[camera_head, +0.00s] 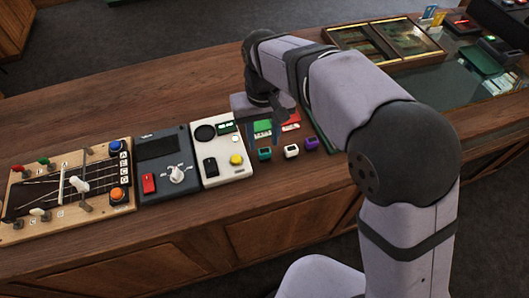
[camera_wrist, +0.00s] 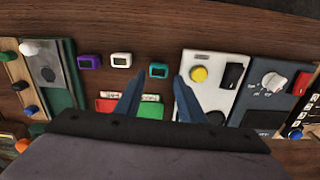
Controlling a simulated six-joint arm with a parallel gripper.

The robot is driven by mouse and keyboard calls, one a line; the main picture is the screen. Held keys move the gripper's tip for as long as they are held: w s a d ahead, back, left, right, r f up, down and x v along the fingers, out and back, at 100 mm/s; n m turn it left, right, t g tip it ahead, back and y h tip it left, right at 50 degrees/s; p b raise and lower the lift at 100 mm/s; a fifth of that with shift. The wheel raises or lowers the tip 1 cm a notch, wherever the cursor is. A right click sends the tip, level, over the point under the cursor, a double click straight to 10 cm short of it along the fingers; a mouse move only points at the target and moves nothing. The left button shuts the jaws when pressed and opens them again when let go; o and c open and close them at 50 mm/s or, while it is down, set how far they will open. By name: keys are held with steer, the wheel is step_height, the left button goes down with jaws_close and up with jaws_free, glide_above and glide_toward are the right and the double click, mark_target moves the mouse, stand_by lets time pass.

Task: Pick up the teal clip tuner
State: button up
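The teal clip tuner (camera_head: 265,154) lies on the wooden counter, leftmost of a row of three small tuners in the head view. In the wrist view the teal clip tuner (camera_wrist: 159,71) shows between and just beyond my fingertips. My gripper (camera_head: 262,132) points down over the counter behind the tuner row. In the wrist view my gripper (camera_wrist: 158,84) is open, its two blue fingers apart with nothing between them. I cannot tell its exact height above the counter.
A white tuner (camera_head: 291,151) and a purple tuner (camera_head: 312,143) stand beside the teal one. Green (camera_head: 262,126) and red (camera_head: 291,118) packets lie behind. A cream device (camera_head: 222,152) and a dark grey device (camera_head: 165,163) stand left. The counter's front strip is clear.

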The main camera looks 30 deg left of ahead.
mark_target(265, 151)
steer(key=shift+d+f+p, duration=0.15)
steer(key=shift+f+p, duration=1)
steer(key=shift+f, duration=1.75)
steer(key=shift+c, duration=0.6)
steer(key=c, duration=0.7)
